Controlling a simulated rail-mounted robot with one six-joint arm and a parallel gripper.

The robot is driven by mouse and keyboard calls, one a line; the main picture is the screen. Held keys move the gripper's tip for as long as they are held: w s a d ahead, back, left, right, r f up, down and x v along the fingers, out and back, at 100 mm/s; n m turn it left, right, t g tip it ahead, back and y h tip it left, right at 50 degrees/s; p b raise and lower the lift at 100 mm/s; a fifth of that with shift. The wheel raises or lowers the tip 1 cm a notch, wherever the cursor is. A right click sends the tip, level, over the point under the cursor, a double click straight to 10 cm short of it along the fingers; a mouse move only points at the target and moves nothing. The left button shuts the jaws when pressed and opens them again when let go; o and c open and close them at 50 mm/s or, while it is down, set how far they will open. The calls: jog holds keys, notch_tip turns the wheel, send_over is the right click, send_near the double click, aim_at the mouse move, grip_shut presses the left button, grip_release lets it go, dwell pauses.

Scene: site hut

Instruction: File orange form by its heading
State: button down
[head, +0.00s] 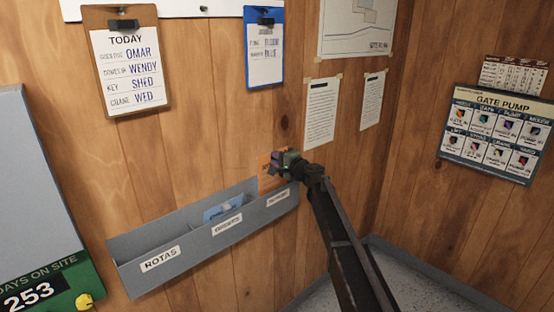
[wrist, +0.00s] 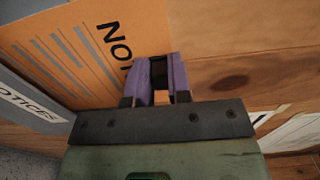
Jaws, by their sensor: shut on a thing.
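The orange form (head: 266,182) is upright at the right end of a grey wall rack (head: 122,247). In the wrist view the orange form (wrist: 45,45) shows grey lines and a heading starting "NO"; the rest is covered by my gripper. My gripper (head: 282,160) is shut on the form's upper edge; its purple fingers (wrist: 158,75) show in the wrist view. The form's lower part is hidden behind the front of the right compartment, labelled NOTICES (wrist: 28,103). The left compartment is labelled ROTAS (head: 160,259); the middle label (head: 227,225) is too small to read surely.
A blue-and-white paper (head: 221,209) stands in the middle compartment. Above hang a brown clipboard (head: 126,70) and a blue clipboard (head: 264,50). Papers (head: 321,112) are taped on the wall, and a gate pump board (head: 495,133) is at right.

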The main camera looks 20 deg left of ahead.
jog(key=shift+f, duration=0.3)
jog(key=shift+f, duration=0.1)
notch_tip(320, 180, down, 3)
jog(key=b, duration=0.3)
dwell(0.4)
jog(key=c, duration=1)
grip_release()
jog(key=shift+d, duration=0.1)
